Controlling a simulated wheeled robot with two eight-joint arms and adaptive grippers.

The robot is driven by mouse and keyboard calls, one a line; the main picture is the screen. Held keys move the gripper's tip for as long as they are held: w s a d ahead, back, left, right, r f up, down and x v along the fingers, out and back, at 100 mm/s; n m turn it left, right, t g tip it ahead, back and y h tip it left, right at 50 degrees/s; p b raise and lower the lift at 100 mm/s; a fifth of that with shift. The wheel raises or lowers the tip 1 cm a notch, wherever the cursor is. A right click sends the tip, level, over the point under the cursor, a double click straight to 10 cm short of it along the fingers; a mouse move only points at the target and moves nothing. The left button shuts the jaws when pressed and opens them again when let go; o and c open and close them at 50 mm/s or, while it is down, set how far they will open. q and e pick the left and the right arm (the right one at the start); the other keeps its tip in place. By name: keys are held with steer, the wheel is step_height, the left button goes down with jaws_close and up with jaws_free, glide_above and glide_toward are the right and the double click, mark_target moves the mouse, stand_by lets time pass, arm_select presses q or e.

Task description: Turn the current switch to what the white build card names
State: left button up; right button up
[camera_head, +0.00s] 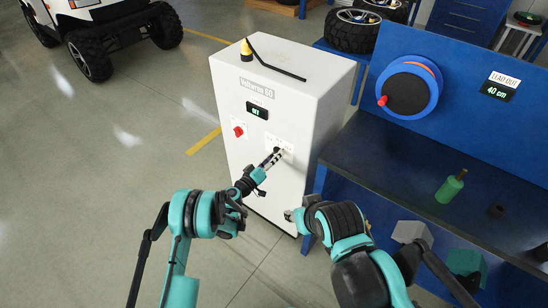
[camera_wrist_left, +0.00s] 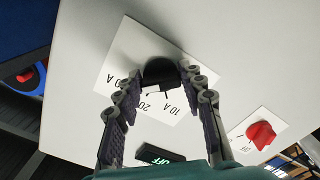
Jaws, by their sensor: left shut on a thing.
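The current switch is a black knob on a white dial plate on the front of the white cabinet (camera_head: 230,95). In the left wrist view the knob (camera_wrist_left: 159,72) sits between my fingertips, and its white mark is close to the 20 label. The dial plate (camera_wrist_left: 128,62) shows 10 A, 20 and a partly hidden label ending in 0 A. My left gripper (camera_head: 278,153) is shut on the knob; it also shows in the left wrist view (camera_wrist_left: 160,85). My right gripper (camera_head: 290,215) is near the cabinet's lower front, its fingers unclear. I cannot make out a build card.
A red rotary switch (camera_head: 239,131) and a small lit display (camera_head: 259,111) are on the cabinet front; the display reads OFF in the left wrist view (camera_wrist_left: 160,155). A blue bench (camera_head: 400,150) stands to the right, with a green bottle (camera_head: 450,187).

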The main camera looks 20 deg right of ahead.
arm_select(q)
steer(key=o, duration=1.2)
steer(key=shift+c, duration=0.2)
steer(key=v, duration=0.7)
steer(key=shift+s+a, duration=0.15)
steer(key=shift+a, duration=0.1)
